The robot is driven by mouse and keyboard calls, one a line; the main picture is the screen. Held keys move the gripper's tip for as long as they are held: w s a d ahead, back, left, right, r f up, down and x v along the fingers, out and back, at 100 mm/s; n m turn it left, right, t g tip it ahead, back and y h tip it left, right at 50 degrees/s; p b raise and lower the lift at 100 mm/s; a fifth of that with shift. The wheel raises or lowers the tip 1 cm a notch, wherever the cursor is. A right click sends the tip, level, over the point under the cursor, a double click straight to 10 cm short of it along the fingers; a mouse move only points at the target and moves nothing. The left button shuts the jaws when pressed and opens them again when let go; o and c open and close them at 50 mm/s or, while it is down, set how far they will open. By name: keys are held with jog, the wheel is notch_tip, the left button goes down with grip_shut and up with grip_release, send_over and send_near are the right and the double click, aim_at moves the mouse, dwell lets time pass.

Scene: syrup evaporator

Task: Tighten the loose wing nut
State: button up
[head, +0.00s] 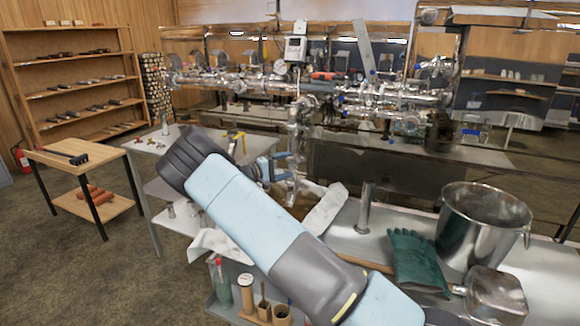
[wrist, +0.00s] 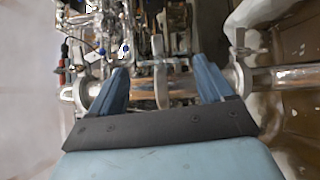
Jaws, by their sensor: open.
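My gripper (head: 282,165) reaches the lower part of a vertical steel pipe (head: 294,140) in front of the evaporator's pipework. In the wrist view its two blue fingers (wrist: 160,66) are spread apart. A pale, flat, upright tab (wrist: 161,86) shows between them, apart from both fingers; it looks like a wing of the wing nut, but I cannot tell for sure. Behind it runs a shiny pipe (wrist: 182,90) with a clamp-like fitting at each side (wrist: 78,93). The gripper holds nothing. In the head view my arm hides part of this area, and the nut cannot be made out.
A steel pot (head: 480,235), a green glove (head: 413,258) and a small metal pan (head: 495,293) stand on the bench at right. A white cloth (head: 326,208) lies near my arm. A wooden cart (head: 75,157) stands left, with open floor (head: 80,265) before it.

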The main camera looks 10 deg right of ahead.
jog(key=v, duration=1.1)
jog(key=shift+a, duration=0.25)
jog(key=shift+f, duration=0.15)
dwell(1.6)
